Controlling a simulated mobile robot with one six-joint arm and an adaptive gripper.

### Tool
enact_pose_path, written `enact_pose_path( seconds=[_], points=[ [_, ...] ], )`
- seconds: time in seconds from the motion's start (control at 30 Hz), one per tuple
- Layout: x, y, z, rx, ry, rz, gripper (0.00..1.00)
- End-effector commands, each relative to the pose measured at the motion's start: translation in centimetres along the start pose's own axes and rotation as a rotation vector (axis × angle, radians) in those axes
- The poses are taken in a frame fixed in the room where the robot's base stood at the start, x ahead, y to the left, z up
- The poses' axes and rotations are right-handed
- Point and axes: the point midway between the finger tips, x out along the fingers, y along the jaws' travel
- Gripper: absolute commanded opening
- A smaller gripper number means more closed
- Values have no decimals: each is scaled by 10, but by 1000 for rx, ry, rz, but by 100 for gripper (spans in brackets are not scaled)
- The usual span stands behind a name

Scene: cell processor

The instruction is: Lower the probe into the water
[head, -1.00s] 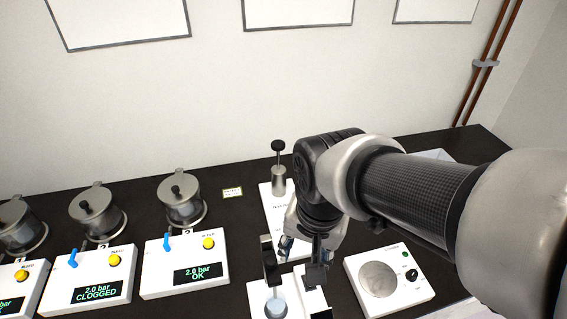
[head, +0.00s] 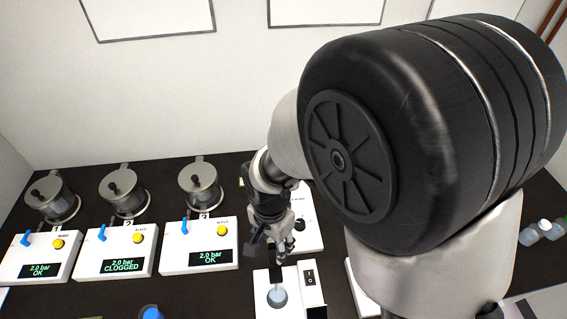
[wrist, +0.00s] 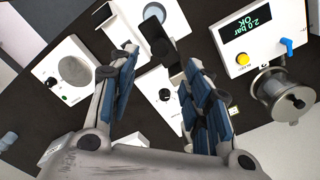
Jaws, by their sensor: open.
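A white stand (head: 262,300) holds a small clear cup of water (head: 278,298) near the front of the bench. A black upright part, apparently the probe or its holder (head: 275,272), rises just behind the cup. I cannot tell whether its tip touches the water. In the wrist view the black part (wrist: 158,40) and the cup's round top (wrist: 154,12) show beyond the fingertips. My gripper (head: 281,247) is open and empty, pointing down behind the black part. It also shows in the wrist view (wrist: 157,68), with the fingers apart.
A box with a black rocker switch (head: 310,277) stands right of the cup. Several pump units with displays (head: 208,258) and metal pots (head: 203,185) fill the left. A round-plate device (wrist: 73,70) is mostly hidden by my arm in the head view. Bottles (head: 540,230) stand far right.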

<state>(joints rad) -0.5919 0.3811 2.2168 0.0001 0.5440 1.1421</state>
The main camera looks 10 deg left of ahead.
Motion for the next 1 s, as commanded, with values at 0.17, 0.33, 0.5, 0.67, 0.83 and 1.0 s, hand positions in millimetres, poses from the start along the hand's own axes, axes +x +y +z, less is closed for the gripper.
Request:
enact_pose_path(
  seconds=[0.17, 0.33, 0.5, 0.67, 0.83, 1.0],
  points=[
    [41, 2, 1, 0, -3, 6, 45],
    [71, 2, 0, 0, -2, 4, 45],
    [88, 1, 0, 0, -1, 1, 45],
    [94, 0, 0, -1, 0, 0, 45],
    [94, 0, 0, -1, 0, -1, 45],
    [94, 0, 0, -1, 0, -1, 37]
  ],
)
